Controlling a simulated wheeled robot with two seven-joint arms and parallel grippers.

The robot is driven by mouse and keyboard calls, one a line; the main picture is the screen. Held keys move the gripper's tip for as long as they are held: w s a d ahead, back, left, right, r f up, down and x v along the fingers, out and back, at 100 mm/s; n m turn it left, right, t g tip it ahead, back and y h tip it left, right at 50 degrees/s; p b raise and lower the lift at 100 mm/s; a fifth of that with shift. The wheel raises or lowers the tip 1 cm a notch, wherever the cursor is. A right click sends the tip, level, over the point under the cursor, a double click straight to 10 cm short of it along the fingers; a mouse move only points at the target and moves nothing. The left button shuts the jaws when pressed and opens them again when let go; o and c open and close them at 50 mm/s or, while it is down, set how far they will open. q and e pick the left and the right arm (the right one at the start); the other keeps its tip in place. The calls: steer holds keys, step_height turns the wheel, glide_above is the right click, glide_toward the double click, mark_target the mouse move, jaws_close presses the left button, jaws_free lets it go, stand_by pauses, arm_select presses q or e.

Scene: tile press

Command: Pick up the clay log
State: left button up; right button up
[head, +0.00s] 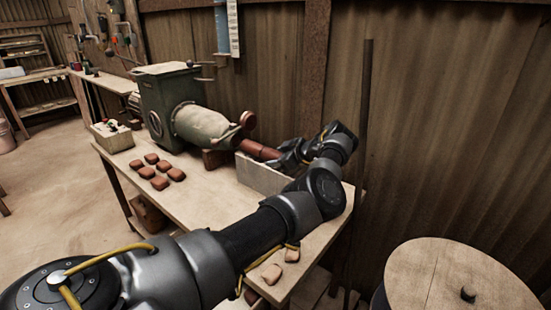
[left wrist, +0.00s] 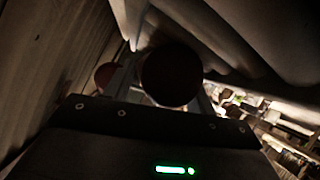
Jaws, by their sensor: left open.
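My left arm reaches across the table, and my left gripper (head: 283,156) is at the log's free right end. In the left wrist view the log's dark round end (left wrist: 171,76) shows between the two open fingers. The picture is too dark to tell whether either finger touches it. The fingers partly hide the log's right end in the head view. My right gripper is not in view.
The wooden table (head: 215,198) holds several red clay blocks (head: 157,169), a small box (head: 112,136) and an upright pale board (head: 263,176) below the log. Pale pieces (head: 271,273) lie at the near edge. A corrugated wall stands close behind; a round wooden top (head: 455,275) is at right.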

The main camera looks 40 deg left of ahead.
arm_select(q)
steer(key=c, duration=1)
steer(key=shift+r, duration=0.1)
